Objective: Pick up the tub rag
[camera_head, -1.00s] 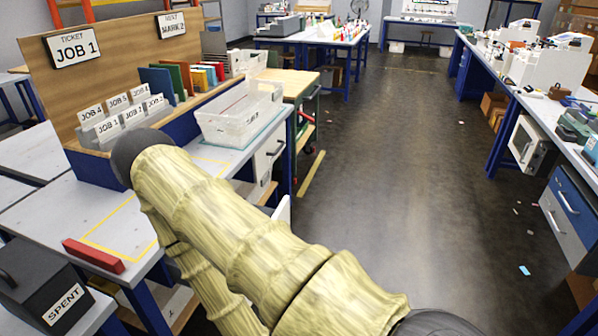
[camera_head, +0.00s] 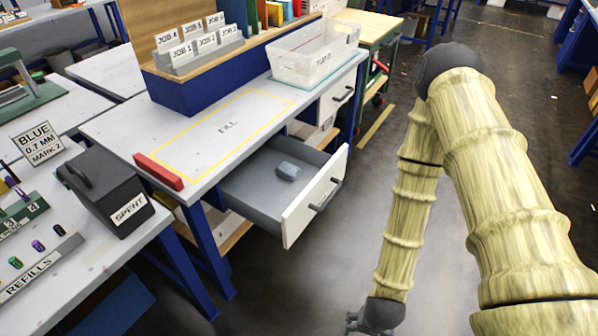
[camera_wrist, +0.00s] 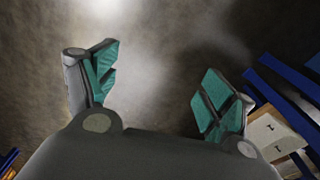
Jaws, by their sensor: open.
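A small grey-blue folded lump that looks like a rag (camera_head: 288,170) lies in an open drawer (camera_head: 245,190) under the bench, in the head view. A clear tub (camera_head: 315,58) stands on the bench top above, to the upper right. My gripper (camera_head: 358,322) hangs low at the bottom edge of the head view, right of and apart from the drawer, partly cut off. In the wrist view, my gripper (camera_wrist: 158,75) has its green-padded fingers spread wide with nothing between them. The rag does not show in the wrist view.
The drawer's white front (camera_head: 315,195) juts into the aisle. A red block (camera_head: 158,171) sits at the front left edge of the bench (camera_head: 215,120). A black box marked SPENT (camera_head: 105,190) stands on the left table. The dark floor (camera_head: 330,265) between drawer and arm is clear.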

